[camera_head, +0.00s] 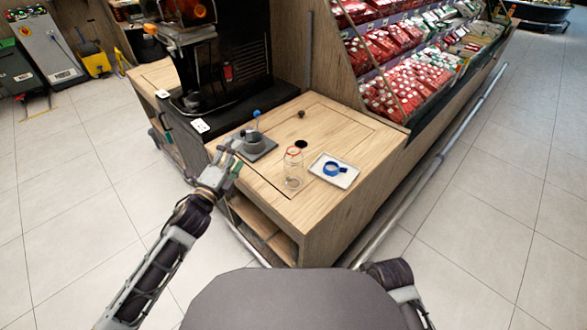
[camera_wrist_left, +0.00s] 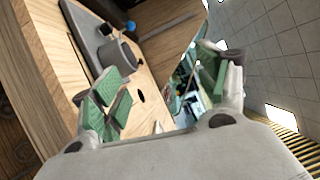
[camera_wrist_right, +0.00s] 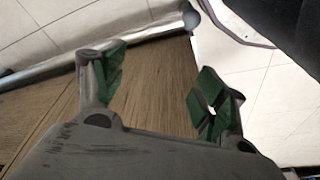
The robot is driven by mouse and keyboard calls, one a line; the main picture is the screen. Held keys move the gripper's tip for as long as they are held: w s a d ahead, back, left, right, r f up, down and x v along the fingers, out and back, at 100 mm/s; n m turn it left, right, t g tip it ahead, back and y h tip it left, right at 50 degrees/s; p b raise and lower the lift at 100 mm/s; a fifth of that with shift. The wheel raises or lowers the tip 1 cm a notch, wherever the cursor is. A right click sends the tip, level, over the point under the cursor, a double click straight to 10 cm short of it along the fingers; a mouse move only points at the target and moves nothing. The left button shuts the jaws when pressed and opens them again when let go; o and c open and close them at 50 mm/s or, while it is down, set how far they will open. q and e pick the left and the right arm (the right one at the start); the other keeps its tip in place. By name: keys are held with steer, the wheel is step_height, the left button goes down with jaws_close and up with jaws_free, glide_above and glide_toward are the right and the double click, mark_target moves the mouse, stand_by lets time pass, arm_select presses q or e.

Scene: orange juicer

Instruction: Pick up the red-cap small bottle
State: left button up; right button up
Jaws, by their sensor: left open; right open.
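A small clear bottle (camera_head: 293,172) with a red ring at its top stands upright on the wooden counter (camera_head: 325,118), in the head view. It is left of a white tray (camera_head: 349,178) and apart from both grippers. My left gripper (camera_head: 231,160) is open and empty by the counter's left edge, left of the bottle. Its green pads also show in the left wrist view (camera_wrist_left: 160,88), where I cannot make out the bottle. My right gripper (camera_wrist_right: 160,82) is open and empty in front of a wooden surface. It is hidden in the head view.
A blue ring (camera_head: 333,169) lies on the tray. A grey holder with a blue knob (camera_head: 257,113) stands behind the bottle, near my left gripper. The counter has a dark hole (camera_head: 301,144). A black juicer (camera_head: 205,75) and a sloped display of red packs (camera_head: 405,85) stand behind.

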arm_select(q)
steer(key=s+d+r+m+g+h, duration=0.1)
steer(key=d+m+g+h, duration=0.3)
steer(key=m, duration=0.6)
steer(key=s+d+r+m+g+h, duration=0.1)
steer(key=r+m+g+h, duration=0.15)
steer(key=m+h, duration=0.55)
steer(key=s+f+m+g, duration=0.1)
steer(key=m+g, duration=0.1)
steer(key=m, duration=0.1)
steer(key=s+f+m+g, duration=0.1)
steer(key=m+g, duration=0.1)
steer(key=m, duration=0.1)
steer(key=f+m+g, duration=0.2)
steer(key=m+g, duration=0.1)
steer(key=shift+s+a+m+y, duration=0.35)
steer(key=shift+s+m+y, duration=0.05)
arm_select(e)
step_height(320, 180, down, 7)
steer(key=s+a, duration=0.1)
steer(key=shift+s+a+f+g, duration=0.15)
steer(key=shift+s+a+g, duration=0.2)
steer(key=shift+a+g, duration=0.05)
arm_select(q)
steer(key=shift+d+r, duration=0.1)
glide_toward(294, 166)
steer(key=w+d, duration=0.4)
steer(key=shift+s+d+r, duration=0.1)
steer(key=shift+s+d, duration=0.05)
steer(key=shift+d, duration=0.1)
